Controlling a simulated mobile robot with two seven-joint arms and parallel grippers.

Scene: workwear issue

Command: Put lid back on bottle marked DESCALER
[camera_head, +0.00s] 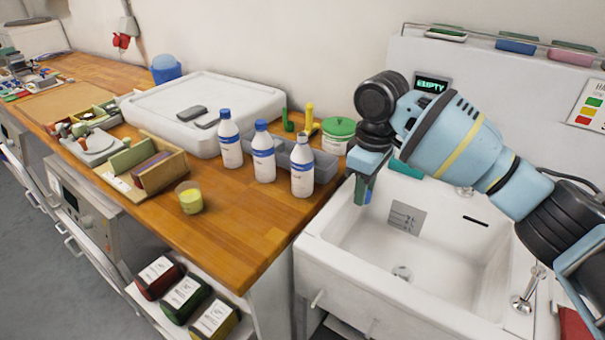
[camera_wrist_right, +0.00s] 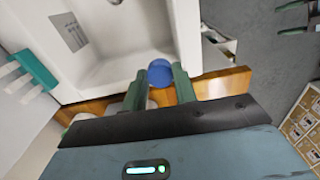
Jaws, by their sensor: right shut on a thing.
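Three white bottles with blue bands stand in a row on the wooden counter. The left bottle (camera_head: 229,142) and the middle bottle (camera_head: 263,155) have blue lids. The right bottle (camera_head: 302,170) shows no blue lid on its neck. The writing on the labels is too small to read. My right gripper (camera_head: 363,190) is shut on a blue lid (camera_head: 367,198), above the sink's left edge and to the right of the bottles, apart from them. The lid also shows between the two fingers in the right wrist view (camera_wrist_right: 161,73). My left gripper is not in view.
A grey bin (camera_head: 325,168) is behind the bottles, beside a green-lidded tub (camera_head: 338,131). A yellow cup (camera_head: 189,197) and a wooden divided box (camera_head: 165,180) stand to the left. The white sink (camera_head: 330,225) lies to the right. The counter in front of the bottles is clear.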

